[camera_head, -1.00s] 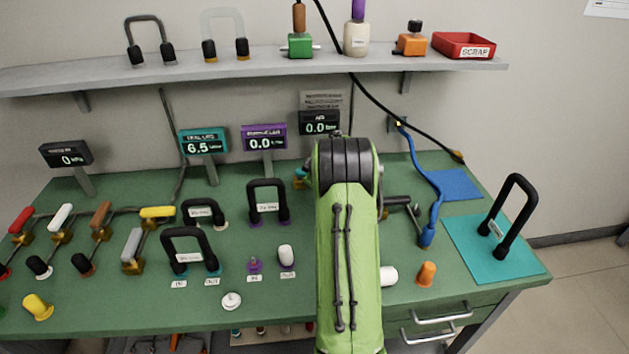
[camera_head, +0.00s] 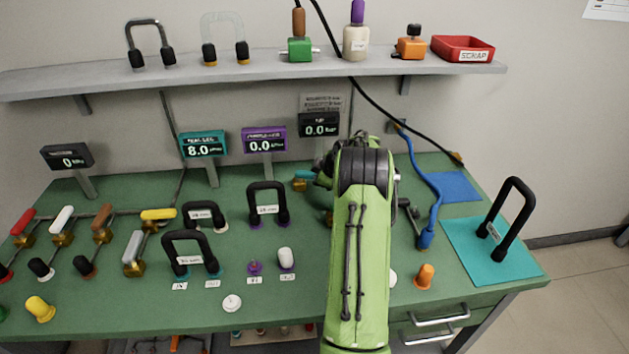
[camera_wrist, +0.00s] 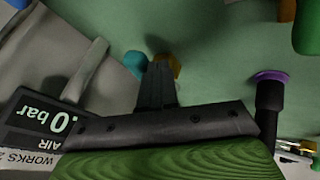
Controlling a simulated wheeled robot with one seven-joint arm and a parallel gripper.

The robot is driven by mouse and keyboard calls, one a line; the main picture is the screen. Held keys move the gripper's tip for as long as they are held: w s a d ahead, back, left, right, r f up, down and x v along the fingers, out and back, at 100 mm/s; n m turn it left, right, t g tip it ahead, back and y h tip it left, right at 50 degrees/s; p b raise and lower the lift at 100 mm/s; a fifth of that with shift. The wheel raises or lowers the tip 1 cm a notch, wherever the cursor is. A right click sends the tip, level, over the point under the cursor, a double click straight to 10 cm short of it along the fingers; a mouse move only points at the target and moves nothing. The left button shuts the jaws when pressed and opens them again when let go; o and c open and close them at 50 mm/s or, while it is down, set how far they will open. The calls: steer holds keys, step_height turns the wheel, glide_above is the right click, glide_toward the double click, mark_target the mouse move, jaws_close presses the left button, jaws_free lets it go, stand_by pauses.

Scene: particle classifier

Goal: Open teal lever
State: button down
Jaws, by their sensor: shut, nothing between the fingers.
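The teal lever (camera_head: 303,176) is partly visible on the green bench, left of my arm in the head view. In the wrist view its teal handle (camera_wrist: 135,64) shows beside a brass part, just beyond my fingertips. My gripper (camera_wrist: 159,70) is shut and empty, with its fingers pointing toward the lever and overlapping it in the picture. I cannot tell whether they touch it. In the head view my arm hides the gripper. The teal display (camera_head: 204,144) reads 8.0.
The purple display (camera_head: 264,140) and the air display (camera_head: 319,125) stand behind the lever. A black U-shaped hose (camera_head: 268,202) with purple ends stands to its left. A blue hose (camera_head: 431,190) hangs right of my arm. The shelf (camera_head: 260,64) runs above.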

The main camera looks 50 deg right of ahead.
steer(key=shift+d+n+y, duration=0.4)
steer(key=shift+d+n, duration=0.15)
steer(key=shift+n, duration=0.05)
steer(key=shift+w+d+p, duration=0.25)
steer(key=shift+d+p, duration=0.05)
steer(key=shift+p, duration=0.05)
steer(key=shift+d, duration=0.15)
